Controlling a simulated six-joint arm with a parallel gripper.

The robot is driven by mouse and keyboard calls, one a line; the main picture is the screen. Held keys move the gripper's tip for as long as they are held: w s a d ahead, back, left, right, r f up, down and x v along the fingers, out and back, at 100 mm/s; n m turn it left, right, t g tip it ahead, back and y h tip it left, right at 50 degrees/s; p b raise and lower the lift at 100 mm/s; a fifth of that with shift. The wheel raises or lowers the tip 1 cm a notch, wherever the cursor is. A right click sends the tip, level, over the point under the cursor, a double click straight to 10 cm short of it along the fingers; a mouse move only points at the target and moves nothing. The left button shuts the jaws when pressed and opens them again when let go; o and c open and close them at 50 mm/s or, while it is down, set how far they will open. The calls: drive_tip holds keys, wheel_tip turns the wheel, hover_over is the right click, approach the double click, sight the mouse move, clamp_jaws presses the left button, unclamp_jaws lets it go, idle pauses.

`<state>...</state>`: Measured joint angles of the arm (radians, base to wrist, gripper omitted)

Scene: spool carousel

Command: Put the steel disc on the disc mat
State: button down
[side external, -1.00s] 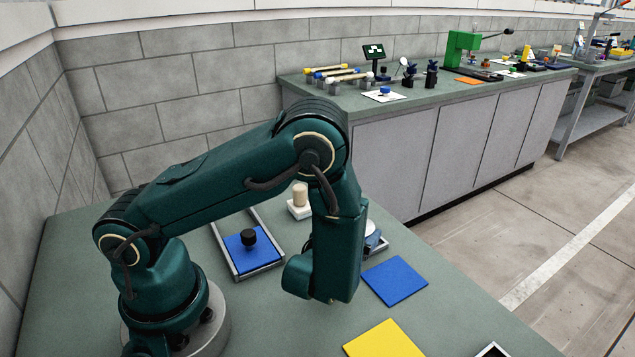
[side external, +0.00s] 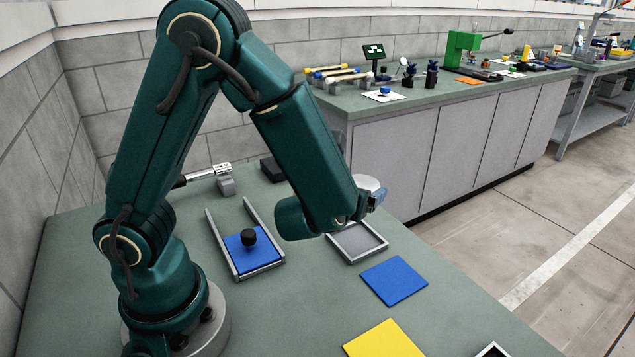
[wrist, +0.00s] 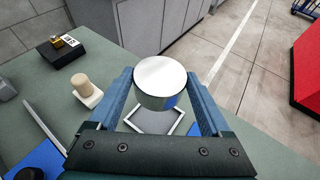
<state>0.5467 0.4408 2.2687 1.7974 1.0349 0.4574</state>
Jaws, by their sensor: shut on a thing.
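The steel disc (wrist: 160,78), a thick silver round piece with a bright flat top, sits between the two blue fingers of my gripper (wrist: 163,98) in the wrist view. My gripper is shut on it. In the side view the disc (side external: 368,183) shows as a pale edge beside my gripper (side external: 374,198), mostly hidden by my wrist. It is held in the air above an empty pale-rimmed grey tray (side external: 378,249). A flat blue mat (side external: 395,281) and a flat yellow mat (side external: 384,341) lie on the bench; which is the disc mat I cannot tell.
A railed track (side external: 234,272) with a blue plate (side external: 262,257) and black knob (side external: 248,238) lies left of the tray. A cream cylinder on a white base (wrist: 86,90) and a black block (wrist: 68,54) stand behind. A dark framed item (side external: 492,350) is cut off at the front edge.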

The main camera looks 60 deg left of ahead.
drive_tip(key=shift+s+a+r+n+g+y, duration=0.1)
drive_tip(key=shift+a+r+n+g+y, duration=0.05)
drive_tip(key=shift+a+r+n+y, duration=0.15)
drive_tip(key=shift+s+a+r+n+g+y, duration=0.1)
drive_tip(key=shift+r+n+g+y, duration=0.1)
drive_tip(key=shift+r+y, duration=0.15)
drive_tip(key=shift+s+a+r+n+g+y, duration=0.15)
drive_tip(key=shift+s+r+n+g+y, duration=0.1)
drive_tip(key=shift+n, duration=0.25)
drive_tip(key=shift+s+r+n+g+y, duration=0.1)
drive_tip(key=shift+s+n+g+y, duration=0.45)
drive_tip(key=shift+n+g+y, duration=0.25)
drive_tip(key=d, duration=0.1)
hover_over(395, 286)
drive_tip(key=shift+n+g, duration=0.4)
wheel_tip(395, 286, down, 7)
drive_tip(key=shift+f, duration=2.2)
drive_tip(key=shift+f, duration=0.1)
unclamp_jaws()
drive_tip(key=shift+f, duration=0.1)
